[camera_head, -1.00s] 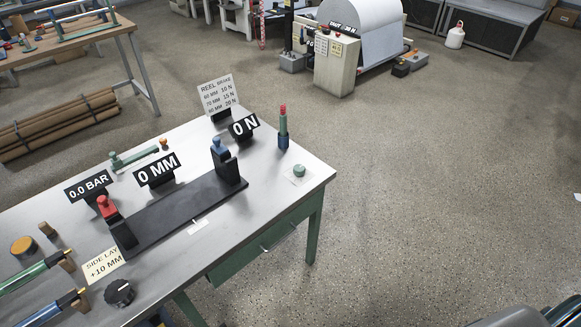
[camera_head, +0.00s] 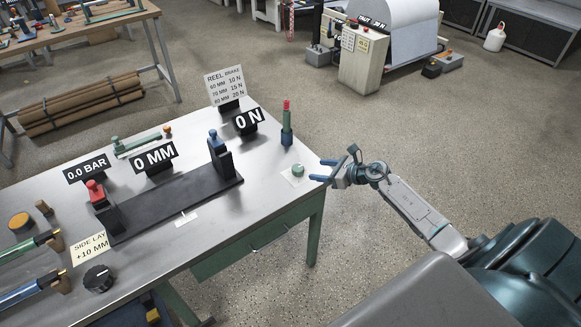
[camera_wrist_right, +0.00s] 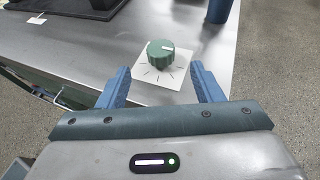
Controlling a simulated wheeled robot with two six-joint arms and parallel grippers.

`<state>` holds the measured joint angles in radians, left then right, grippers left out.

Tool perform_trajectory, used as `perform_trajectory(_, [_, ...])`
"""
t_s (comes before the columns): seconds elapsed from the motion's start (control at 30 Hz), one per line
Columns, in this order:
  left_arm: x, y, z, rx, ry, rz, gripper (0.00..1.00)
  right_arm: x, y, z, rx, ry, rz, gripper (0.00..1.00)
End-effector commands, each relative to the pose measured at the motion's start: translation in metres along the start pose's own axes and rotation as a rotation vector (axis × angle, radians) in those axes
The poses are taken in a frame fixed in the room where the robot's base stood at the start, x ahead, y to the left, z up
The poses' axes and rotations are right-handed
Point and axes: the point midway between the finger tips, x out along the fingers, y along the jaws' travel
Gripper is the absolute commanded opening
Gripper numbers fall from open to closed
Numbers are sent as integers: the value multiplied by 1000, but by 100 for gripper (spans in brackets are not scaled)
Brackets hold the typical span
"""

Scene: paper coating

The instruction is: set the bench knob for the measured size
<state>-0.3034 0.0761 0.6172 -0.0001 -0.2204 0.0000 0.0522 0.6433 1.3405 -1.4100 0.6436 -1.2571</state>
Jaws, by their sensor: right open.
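The green bench knob (camera_head: 297,169) sits on a white square plate with tick marks at the right corner of the bench. In the right wrist view the knob (camera_wrist_right: 160,53) has a white pointer line on its top, and it stands ahead of and between my blue fingers. My right gripper (camera_head: 326,171) is open and empty, just right of the knob and not around it. It also shows in the right wrist view (camera_wrist_right: 163,88). The displays read "0 MM" (camera_head: 154,158), "0 N" (camera_head: 247,121) and "0.0 BAR" (camera_head: 86,168). My left gripper is out of view.
A card (camera_head: 225,85) lists reel and brake values: 60 MM 10 N, 70 MM 15 N, 80 MM 20 N. A black gauge with blue and red knobs (camera_head: 175,205) lies left. A black dial (camera_head: 98,279) is at front left.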

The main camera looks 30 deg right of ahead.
Motion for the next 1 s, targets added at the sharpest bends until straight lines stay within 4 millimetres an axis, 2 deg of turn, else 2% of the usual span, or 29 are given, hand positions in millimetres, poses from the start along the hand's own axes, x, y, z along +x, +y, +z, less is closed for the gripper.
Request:
perform_trajectory(0.2, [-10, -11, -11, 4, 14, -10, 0, 36, 0, 3, 11, -5, -2, 60])
perform_trajectory(0.5, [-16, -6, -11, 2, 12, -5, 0, 85, 0, 1, 12, -3, -2, 60])
perform_trajectory(0.7, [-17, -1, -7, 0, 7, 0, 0, 99, 0, 0, 10, -2, -1, 60])
perform_trajectory(1.0, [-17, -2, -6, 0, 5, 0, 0, 101, 0, 0, 9, -2, -1, 60])
